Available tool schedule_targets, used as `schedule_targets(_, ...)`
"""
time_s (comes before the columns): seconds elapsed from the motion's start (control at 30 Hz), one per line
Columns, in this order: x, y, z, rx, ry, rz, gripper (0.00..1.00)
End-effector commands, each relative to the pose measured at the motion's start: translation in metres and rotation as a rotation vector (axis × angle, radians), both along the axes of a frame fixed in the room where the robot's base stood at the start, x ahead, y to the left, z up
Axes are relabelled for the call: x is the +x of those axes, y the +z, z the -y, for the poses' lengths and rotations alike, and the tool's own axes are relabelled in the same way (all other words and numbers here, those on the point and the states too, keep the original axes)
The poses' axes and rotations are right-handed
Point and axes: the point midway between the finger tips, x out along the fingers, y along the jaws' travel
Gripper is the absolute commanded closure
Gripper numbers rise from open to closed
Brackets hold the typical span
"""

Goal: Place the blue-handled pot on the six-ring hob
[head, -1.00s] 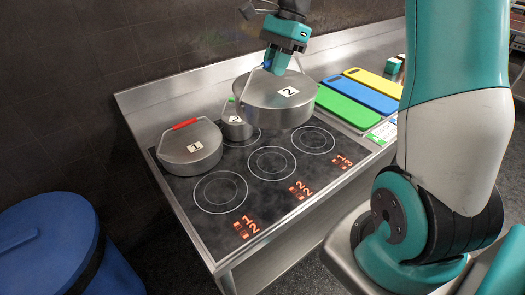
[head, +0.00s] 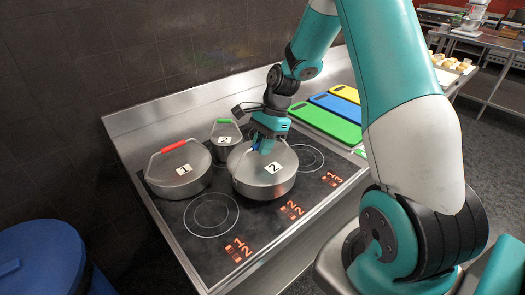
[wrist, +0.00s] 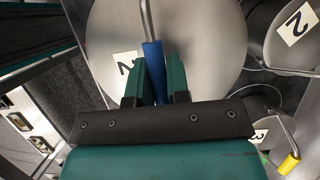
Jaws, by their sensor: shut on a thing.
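The blue-handled pot (head: 246,183) is a grey lidded pot with a white "2" label. It is upright over the front middle ring of the six-ring hob (head: 187,237) and hides that ring. Whether its base touches the glass is hard to tell. My gripper (head: 262,146) is above the lid, shut on the blue handle (head: 254,144). In the wrist view the blue handle (wrist: 153,60) is between the fingers of my gripper (wrist: 159,78), over the pot's lid (wrist: 205,45).
A red-handled pot (head: 181,175) stands close at left and a smaller green-handled pot (head: 225,153) behind. The front left ring (head: 211,215) and front right ring (head: 305,158) are bare. Chopping boards (head: 325,122) lie right of the hob. A yellow handle (wrist: 290,164) shows in the wrist view.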

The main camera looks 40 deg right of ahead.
Motion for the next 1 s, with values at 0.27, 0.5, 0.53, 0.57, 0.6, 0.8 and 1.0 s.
schedule_targets(0.27,0.000,-0.024,0.000,0.000,0.001,0.000,1.00)
schedule_targets(0.5,0.000,-0.025,0.000,0.000,0.001,0.000,1.00)
schedule_targets(0.53,0.000,-0.026,0.000,0.000,0.000,0.000,1.00)
schedule_targets(0.57,0.000,-0.027,0.000,0.000,0.000,0.000,1.00)
schedule_targets(0.6,0.000,-0.027,0.000,0.000,0.000,-0.001,0.77)
schedule_targets(0.8,0.000,-0.027,0.000,0.000,-0.001,-0.001,0.58)
schedule_targets(1.0,0.000,-0.023,0.000,0.000,0.000,0.000,0.58)
